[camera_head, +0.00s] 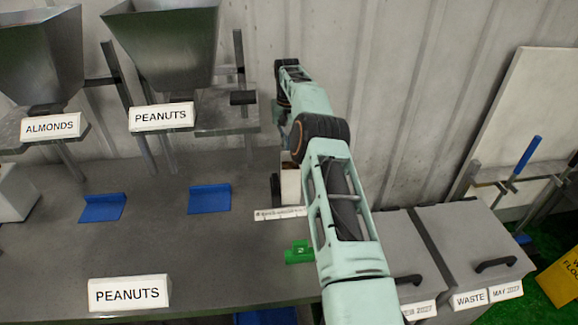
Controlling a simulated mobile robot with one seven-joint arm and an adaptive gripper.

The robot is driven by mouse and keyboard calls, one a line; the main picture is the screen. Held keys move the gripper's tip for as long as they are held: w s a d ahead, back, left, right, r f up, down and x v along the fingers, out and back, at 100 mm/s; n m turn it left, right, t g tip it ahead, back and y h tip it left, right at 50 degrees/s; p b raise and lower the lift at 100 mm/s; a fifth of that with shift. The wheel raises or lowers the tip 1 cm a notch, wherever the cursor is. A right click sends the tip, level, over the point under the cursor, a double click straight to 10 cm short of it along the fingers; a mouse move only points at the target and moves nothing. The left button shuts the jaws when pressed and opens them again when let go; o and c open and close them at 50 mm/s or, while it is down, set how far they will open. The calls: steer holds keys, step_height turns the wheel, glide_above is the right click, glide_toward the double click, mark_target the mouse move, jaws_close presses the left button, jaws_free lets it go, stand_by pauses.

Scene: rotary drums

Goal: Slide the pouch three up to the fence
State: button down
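My arm reaches across the grey bench (220,262) and hides much of its right part. No pouch marked three can be made out. A pale block-like thing (290,184) shows partly behind my arm, with a dark upright part (276,190) at its left; I cannot tell whether the dark part belongs to my gripper. My gripper's fingertips cannot be made out clearly. A white strip with small print (279,213) lies just in front of the pale thing. A green piece marked 2 (299,252) sits nearer, against my arm's left edge in the picture. No fence can be identified with certainty.
Two blue angled pieces (103,207) (209,198) lie on the bench. Steel hoppers (165,45) stand behind, above ALMONDS (50,127) and PEANUTS (161,117) signs. Another PEANUTS sign (129,294) stands in front. Grey lidded bins (470,240) are at right. The bench's middle left is clear.

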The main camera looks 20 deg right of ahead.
mark_target(290, 166)
step_height(290, 166, down, 3)
steer(key=shift+s+r, duration=0.1)
steer(key=shift+r, duration=0.1)
steer(key=shift+s+a+p, duration=0.2)
steer(key=shift+s+p, duration=0.1)
steer(key=shift+s, duration=0.55)
steer(key=shift+s+a+p, duration=0.15)
steer(key=shift+s+p, duration=0.15)
steer(key=shift+s, duration=0.7)
steer(key=shift+f, duration=0.1)
steer(key=shift+s+a+f+b, duration=0.1)
steer(key=shift+s+a+b, duration=0.1)
steer(key=shift+s+b, duration=0.3)
steer(key=shift+s+a+r, duration=0.1)
steer(key=shift+s+r, duration=0.15)
steer(key=shift+s, duration=0.25)
steer(key=shift+w+f, duration=0.15)
